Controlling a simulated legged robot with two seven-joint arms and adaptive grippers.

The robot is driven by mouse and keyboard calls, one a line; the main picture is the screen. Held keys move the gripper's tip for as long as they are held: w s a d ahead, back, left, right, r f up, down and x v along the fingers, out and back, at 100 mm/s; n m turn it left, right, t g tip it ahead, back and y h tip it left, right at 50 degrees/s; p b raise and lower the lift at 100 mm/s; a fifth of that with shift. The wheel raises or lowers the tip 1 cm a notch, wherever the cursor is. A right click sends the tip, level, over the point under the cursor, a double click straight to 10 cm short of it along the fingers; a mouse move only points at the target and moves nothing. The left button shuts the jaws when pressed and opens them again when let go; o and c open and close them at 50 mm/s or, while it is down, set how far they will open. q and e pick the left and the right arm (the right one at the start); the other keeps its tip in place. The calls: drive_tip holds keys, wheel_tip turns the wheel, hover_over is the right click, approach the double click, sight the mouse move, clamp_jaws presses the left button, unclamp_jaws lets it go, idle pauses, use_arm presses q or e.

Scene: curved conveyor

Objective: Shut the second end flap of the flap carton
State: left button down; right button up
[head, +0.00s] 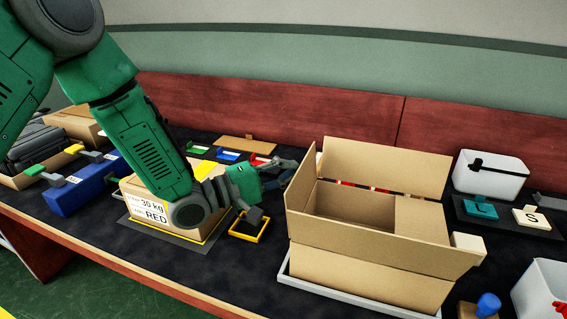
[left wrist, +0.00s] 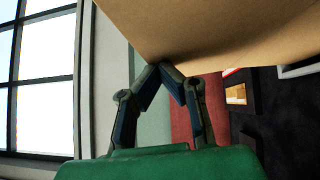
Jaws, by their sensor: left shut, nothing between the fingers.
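The flap carton (head: 370,279) is an open brown box on a pale tray (head: 350,304), right of centre in the head view. Its tall back flap (head: 385,165) stands up and its front flap (head: 380,243) leans outward. The left end flap (head: 300,182) stands raised. A panel at the right end (head: 421,220) lies folded inward over the opening. My left gripper (head: 292,172) is shut and empty, just outside the raised left flap. In the left wrist view the joined fingertips (left wrist: 170,70) are at or very near a cardboard face (left wrist: 220,30); contact cannot be told.
A labelled box (head: 150,212) sits left of the carton under my left arm. A yellow-framed item (head: 250,228) lies between them. A red panel (head: 270,105) runs behind.

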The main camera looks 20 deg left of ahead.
sight(303, 187)
use_arm(q)
drive_tip(key=d+m+p, duration=0.1)
drive_tip(key=d+r+g+y+p, duration=0.1)
drive_tip(key=p, duration=0.1)
drive_tip(key=shift+s+d+r+m+p, duration=0.1)
drive_tip(key=shift+d+r+m+p, duration=0.1)
drive_tip(key=shift+m+p, duration=0.15)
drive_tip(key=shift+d+f+m+y+p, duration=0.2)
drive_tip(key=shift+d+m+y+p, duration=0.05)
drive_tip(key=shift+y+p, duration=0.25)
drive_tip(key=shift+f+g, duration=0.15)
drive_tip(key=shift+g, duration=0.15)
drive_tip(key=shift+d, duration=0.1)
